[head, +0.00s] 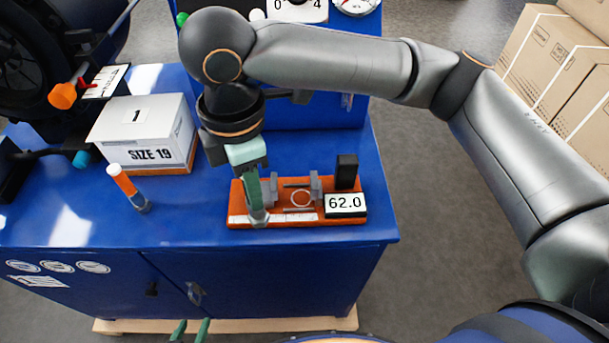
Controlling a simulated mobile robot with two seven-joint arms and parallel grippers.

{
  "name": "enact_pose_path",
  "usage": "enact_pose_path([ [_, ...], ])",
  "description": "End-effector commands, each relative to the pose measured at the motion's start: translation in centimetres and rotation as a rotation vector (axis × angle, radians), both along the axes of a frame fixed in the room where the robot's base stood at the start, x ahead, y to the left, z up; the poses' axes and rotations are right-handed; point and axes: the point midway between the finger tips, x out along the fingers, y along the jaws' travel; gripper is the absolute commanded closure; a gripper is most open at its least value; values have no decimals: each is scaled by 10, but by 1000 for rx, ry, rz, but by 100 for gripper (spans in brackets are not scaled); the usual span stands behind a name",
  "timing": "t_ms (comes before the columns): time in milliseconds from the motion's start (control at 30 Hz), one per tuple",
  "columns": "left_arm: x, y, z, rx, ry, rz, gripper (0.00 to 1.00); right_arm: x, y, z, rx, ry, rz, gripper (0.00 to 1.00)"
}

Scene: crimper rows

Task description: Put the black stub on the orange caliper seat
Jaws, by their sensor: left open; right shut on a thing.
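The orange caliper seat (240,208) lies near the front edge of the blue bench, with grey uprights, a pale ring mark and a display (345,204) reading 62.0. My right gripper (258,214) points down at its left end, left of the ring. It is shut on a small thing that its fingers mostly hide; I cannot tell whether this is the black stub. A black upright block (346,171) stands behind the display. My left gripper (190,331) shows only as green fingertips at the bottom edge, open and apart from the bench.
A large black machine (45,45) is at the far left. The blue bench (200,215) has clear room between tube and seat. Cardboard boxes (553,60) stand at right.

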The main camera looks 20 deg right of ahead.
Motion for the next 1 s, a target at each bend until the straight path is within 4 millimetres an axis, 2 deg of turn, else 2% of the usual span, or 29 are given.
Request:
enact_pose_path([
  [100, 0, 0, 0, 0, 0, 0, 50, 16, -26, -15, -1, 1, -8, 100],
  [300, 0, 0, 0, 1, 0, 1, 50, 35, -53, -32, 0, 0, -5, 100],
  [467, 0, 0, 0, 1, 0, 1, 50, 41, -62, -38, 0, 0, -2, 100],
  [700, 0, 0, 0, 1, 0, 1, 50, 57, -88, -58, -1, 2, -4, 100],
  [1000, 0, 0, 0, 1, 0, 1, 50, 61, -93, -64, 0, -1, 2, 100],
])
